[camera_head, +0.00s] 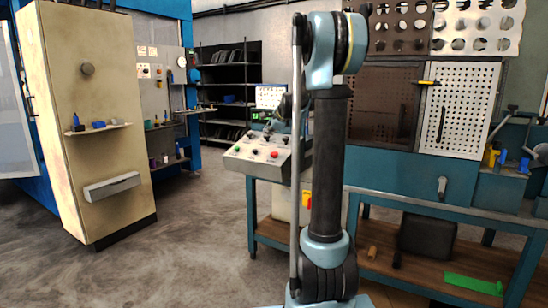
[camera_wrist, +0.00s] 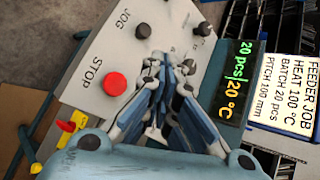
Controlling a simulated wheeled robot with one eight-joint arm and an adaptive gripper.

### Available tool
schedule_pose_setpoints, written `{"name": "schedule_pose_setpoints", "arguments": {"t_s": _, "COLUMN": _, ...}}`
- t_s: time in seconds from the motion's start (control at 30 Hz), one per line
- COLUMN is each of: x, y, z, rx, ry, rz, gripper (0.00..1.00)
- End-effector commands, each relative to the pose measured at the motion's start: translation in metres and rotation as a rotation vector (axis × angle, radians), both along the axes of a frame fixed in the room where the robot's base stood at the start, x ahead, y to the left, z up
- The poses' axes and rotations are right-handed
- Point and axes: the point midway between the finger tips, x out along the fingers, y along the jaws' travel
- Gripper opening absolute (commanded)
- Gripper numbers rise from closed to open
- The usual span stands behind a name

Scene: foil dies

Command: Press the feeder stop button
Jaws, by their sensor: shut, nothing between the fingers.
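The feeder control box (camera_head: 245,167) is a pale panel with several knobs and buttons, beside my arm in the head view. Its red stop button (camera_head: 274,154) is uncovered. In the wrist view the round red button (camera_wrist: 115,86) sits beside the printed word STOP on the panel (camera_wrist: 88,58). My gripper (camera_wrist: 165,62) is shut and empty, with its fingertips over the panel to the right of the red button. They appear close to a dark knob (camera_wrist: 144,59); I cannot tell whether they touch it. In the head view the gripper is small and partly hidden behind my arm.
Other dark knobs, one by JOG (camera_wrist: 127,31), are near the fingers. A yellow-and-red switch (camera_wrist: 70,125) is at the panel's lower side. Open floor (camera_head: 190,220) lies left of the bench.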

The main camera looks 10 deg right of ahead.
Motion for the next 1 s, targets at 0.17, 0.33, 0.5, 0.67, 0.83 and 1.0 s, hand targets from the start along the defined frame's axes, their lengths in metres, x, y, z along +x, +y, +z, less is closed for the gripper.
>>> {"name": "schedule_pose_setpoints", "arguments": {"t_s": 0.17, "x": 0.001, "y": 0.000, "z": 0.000, "rx": 0.003, "ry": -0.001, "rz": -0.003, "gripper": 0.00}}
{"name": "schedule_pose_setpoints", "arguments": {"t_s": 0.33, "x": 0.001, "y": 0.000, "z": 0.000, "rx": 0.002, "ry": 0.000, "rz": -0.002, "gripper": 0.00}}
{"name": "schedule_pose_setpoints", "arguments": {"t_s": 0.5, "x": 0.003, "y": -0.002, "z": -0.007, "rx": 0.002, "ry": 0.000, "rz": -0.002, "gripper": 0.00}}
{"name": "schedule_pose_setpoints", "arguments": {"t_s": 0.67, "x": 0.007, "y": -0.005, "z": -0.022, "rx": 0.002, "ry": 0.000, "rz": -0.002, "gripper": 0.00}}
{"name": "schedule_pose_setpoints", "arguments": {"t_s": 0.83, "x": 0.012, "y": -0.009, "z": -0.042, "rx": 0.003, "ry": 0.000, "rz": -0.003, "gripper": 0.00}}
{"name": "schedule_pose_setpoints", "arguments": {"t_s": 1.0, "x": 0.016, "y": -0.012, "z": -0.060, "rx": 0.003, "ry": 0.000, "rz": -0.003, "gripper": 0.00}}
